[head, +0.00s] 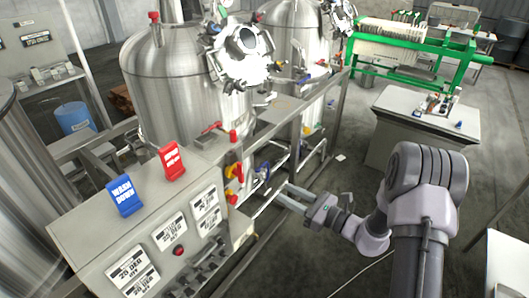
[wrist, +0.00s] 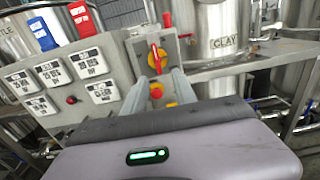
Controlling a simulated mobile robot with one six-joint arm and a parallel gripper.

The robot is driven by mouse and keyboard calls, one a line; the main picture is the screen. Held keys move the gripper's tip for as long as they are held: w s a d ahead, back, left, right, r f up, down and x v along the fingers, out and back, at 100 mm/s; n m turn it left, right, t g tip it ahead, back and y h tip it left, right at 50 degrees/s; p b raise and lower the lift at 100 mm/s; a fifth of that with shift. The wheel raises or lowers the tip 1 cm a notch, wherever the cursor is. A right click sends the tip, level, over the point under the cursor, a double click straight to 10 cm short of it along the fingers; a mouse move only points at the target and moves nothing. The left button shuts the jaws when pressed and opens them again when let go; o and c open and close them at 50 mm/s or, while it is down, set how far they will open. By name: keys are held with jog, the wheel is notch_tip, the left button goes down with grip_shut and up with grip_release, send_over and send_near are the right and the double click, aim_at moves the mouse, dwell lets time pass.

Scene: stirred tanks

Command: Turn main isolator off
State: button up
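The main isolator looks to be the red rotary handle on a yellow plate (wrist: 157,57), on a grey box at the right end of the control panel. In the wrist view its handle stands roughly upright. It also shows in the head view (head: 235,172), seen obliquely. My gripper (head: 283,191) is open and empty, to the right of the isolator and apart from it. In the wrist view the two fingers (wrist: 159,78) point toward the isolator box, with a gap between them. A red button on yellow (wrist: 156,92) shows between the fingers, below the handle.
The grey control panel (head: 205,262) carries white labels, a red button (head: 178,251), a blue sign (head: 124,195) and a red sign (head: 172,161). Steel tanks (head: 176,85) and frame pipes stand behind. The floor right of the panel is open.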

aim_at(243, 173)
jog(key=x, duration=1.5)
jog(key=shift+s+a, duration=0.3)
jog(key=shift+a, duration=0.15)
jog(key=shift+w+a, duration=0.5)
jog(key=shift+f, duration=0.1)
grip_shut()
